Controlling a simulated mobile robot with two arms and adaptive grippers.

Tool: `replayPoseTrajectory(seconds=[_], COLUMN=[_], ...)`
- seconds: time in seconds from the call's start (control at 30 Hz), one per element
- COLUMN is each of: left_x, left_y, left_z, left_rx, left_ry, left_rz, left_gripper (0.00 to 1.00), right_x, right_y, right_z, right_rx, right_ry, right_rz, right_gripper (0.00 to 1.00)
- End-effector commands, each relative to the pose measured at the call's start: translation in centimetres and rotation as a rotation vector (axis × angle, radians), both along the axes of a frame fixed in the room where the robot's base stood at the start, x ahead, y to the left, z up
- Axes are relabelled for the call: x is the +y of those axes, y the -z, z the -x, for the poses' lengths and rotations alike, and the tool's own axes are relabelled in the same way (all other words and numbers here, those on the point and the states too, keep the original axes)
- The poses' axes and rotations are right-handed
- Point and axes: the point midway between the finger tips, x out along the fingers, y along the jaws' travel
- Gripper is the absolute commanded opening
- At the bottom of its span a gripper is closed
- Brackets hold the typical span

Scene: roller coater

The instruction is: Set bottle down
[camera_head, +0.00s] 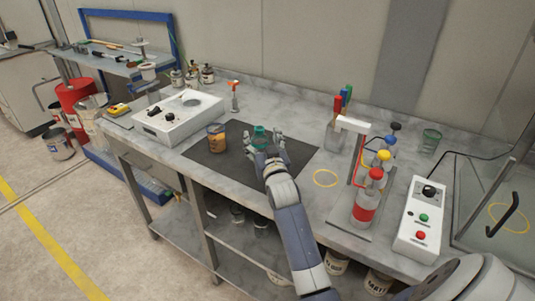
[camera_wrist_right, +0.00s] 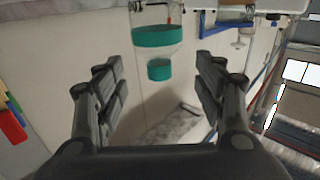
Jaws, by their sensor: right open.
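A clear bottle with teal contents and a teal cap (camera_head: 260,133) stands upright on the dark mat (camera_head: 230,165) in the middle of the bench. The bottle also shows in the right wrist view (camera_wrist_right: 157,37), upside down in that picture, ahead of the fingers. My right gripper (camera_head: 265,140) is open, its fingers spread to either side of the bottle in the head view. In the right wrist view the gripper (camera_wrist_right: 160,75) shows a clear gap between its fingers and nothing clamped. My left gripper is out of view.
An orange-brown jar (camera_head: 216,138) stands on the mat to the left, near a white box device (camera_head: 180,117). To the right are a rack with a red-capped bottle (camera_head: 366,204) and a control box (camera_head: 421,225). A yellow ring (camera_head: 325,178) marks bare bench.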

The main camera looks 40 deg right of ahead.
Motion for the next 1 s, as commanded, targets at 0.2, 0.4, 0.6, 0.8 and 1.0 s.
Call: replayPoseTrajectory(seconds=[0.2, 0.4, 0.6, 0.8, 1.0], left_x=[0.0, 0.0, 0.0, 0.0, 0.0], left_y=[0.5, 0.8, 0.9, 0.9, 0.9], left_z=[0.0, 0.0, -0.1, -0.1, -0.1], left_rx=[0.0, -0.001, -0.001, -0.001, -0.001], left_ry=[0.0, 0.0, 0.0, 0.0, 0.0], left_rz=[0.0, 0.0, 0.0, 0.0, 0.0], left_gripper=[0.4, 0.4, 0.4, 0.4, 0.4], right_x=[1.5, 2.4, 2.8, 2.8, 2.8], right_y=[0.1, 0.1, 0.0, 0.0, 0.0], right_z=[3.5, 5.8, 6.8, 6.9, 6.8], right_rx=[0.0, 0.0, 0.0, 0.0, 0.0], right_ry=[-0.001, 0.0, 0.0, 0.0, 0.0], right_rz=[0.0, -0.001, 0.0, 0.0, 0.0], right_gripper=[0.64, 0.64, 0.64, 0.64, 0.64])
